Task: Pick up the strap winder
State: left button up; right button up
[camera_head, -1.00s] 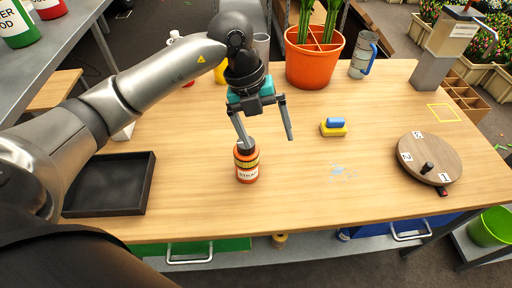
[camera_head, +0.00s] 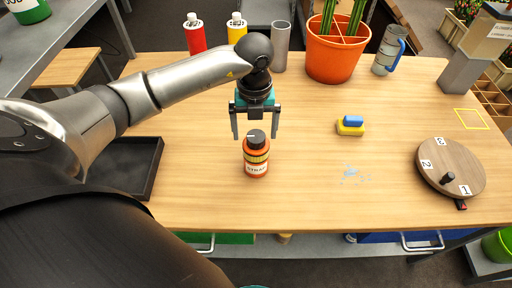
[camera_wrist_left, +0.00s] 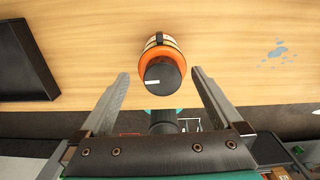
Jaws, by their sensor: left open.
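The strap winder, an orange bottle-shaped thing with a black cap and a label reading STRAP (camera_head: 256,160), stands upright on the wooden table. My left gripper (camera_head: 256,136) is open and empty, pointing down, with one finger to each side of the black cap in the head view. In the left wrist view, the strap winder (camera_wrist_left: 157,47) shows centred between the two open fingers (camera_wrist_left: 160,74), around and beyond their tips. No finger visibly touches it. My right gripper is not in view.
A black tray (camera_head: 155,165) lies left. A red bottle (camera_head: 195,38), yellow bottle (camera_head: 236,30), grey cylinder (camera_head: 281,48), orange pot (camera_head: 334,55) and mug (camera_head: 386,50) stand behind. A yellow-blue block (camera_head: 350,126) and round numbered board (camera_head: 450,168) are right. The table between is clear.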

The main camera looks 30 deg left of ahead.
aim_at(256, 157)
pick_arm(q)
jog(key=f, duration=0.5)
jog(key=shift+s+d+f, duration=0.1)
jog(key=shift+d, duration=0.15)
jog(key=shift+c, duration=0.4)
grip_shut()
